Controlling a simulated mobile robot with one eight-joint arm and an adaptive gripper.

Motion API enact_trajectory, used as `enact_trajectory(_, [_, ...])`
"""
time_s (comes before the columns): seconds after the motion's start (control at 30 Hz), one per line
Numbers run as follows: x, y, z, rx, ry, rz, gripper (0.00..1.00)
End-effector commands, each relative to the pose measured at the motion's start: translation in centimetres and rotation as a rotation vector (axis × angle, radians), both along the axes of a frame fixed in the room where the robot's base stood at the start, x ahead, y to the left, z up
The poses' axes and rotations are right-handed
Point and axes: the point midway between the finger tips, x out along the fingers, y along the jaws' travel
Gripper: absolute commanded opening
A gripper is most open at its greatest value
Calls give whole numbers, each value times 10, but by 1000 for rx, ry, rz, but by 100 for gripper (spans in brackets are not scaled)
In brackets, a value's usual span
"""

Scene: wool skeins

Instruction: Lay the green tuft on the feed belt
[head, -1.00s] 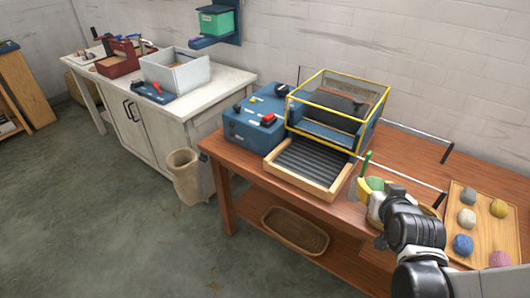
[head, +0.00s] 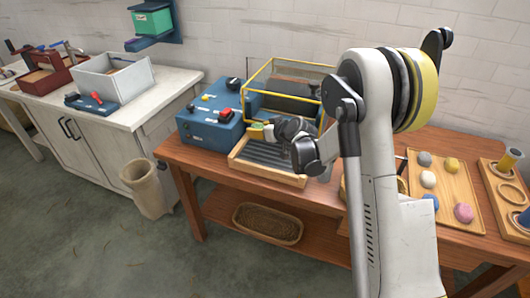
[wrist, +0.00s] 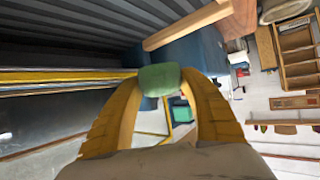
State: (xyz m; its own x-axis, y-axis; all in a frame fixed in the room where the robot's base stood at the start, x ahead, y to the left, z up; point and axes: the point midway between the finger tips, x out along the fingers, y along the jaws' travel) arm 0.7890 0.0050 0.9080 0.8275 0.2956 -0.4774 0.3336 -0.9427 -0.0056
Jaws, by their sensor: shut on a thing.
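The green tuft (wrist: 160,79) is a small rounded block of wool pinched between the tips of my yellow gripper fingers (wrist: 158,84) in the wrist view. In the head view my gripper (head: 262,129) is above the back part of the feed belt (head: 268,157), near the yellow-framed guard. The belt is dark and ribbed inside a pale wooden frame; its ribs also show in the wrist view (wrist: 70,28). The tuft looks apart from the belt, but the height of the gap is hard to tell.
The yellow guard frame (head: 288,65) stands right behind the belt. A blue control box (head: 209,124) with a red button is at its left. A wooden tray (head: 446,178) with several coloured wool balls lies to the right, partly behind my arm.

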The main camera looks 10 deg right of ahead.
Motion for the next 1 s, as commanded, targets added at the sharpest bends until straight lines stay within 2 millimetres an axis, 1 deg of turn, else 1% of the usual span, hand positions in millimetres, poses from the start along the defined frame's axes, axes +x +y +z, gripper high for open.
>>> enact_trajectory(0.03, [0, 0, -14, 0, 0, 0, 36])
enact_trajectory(0.13, [0, 0, -35, 0, 0, -1, 36])
enact_trajectory(0.2, [0, 0, -45, 0, 0, -1, 36])
enact_trajectory(0.37, [-1, 0, -62, 0, 0, -1, 36])
enact_trajectory(0.5, [0, 0, -83, 0, 0, -1, 36])
enact_trajectory(0.87, [-1, 0, -85, 0, 0, -1, 36])
enact_trajectory(0.9, [-1, 0, -85, 0, 0, -1, 54])
enact_trajectory(0.93, [-1, 0, -85, 0, 0, -1, 63])
enact_trajectory(0.97, [-1, 0, -85, 0, 0, -1, 70])
enact_trajectory(1.0, [-1, 0, -85, 0, 0, -1, 70])
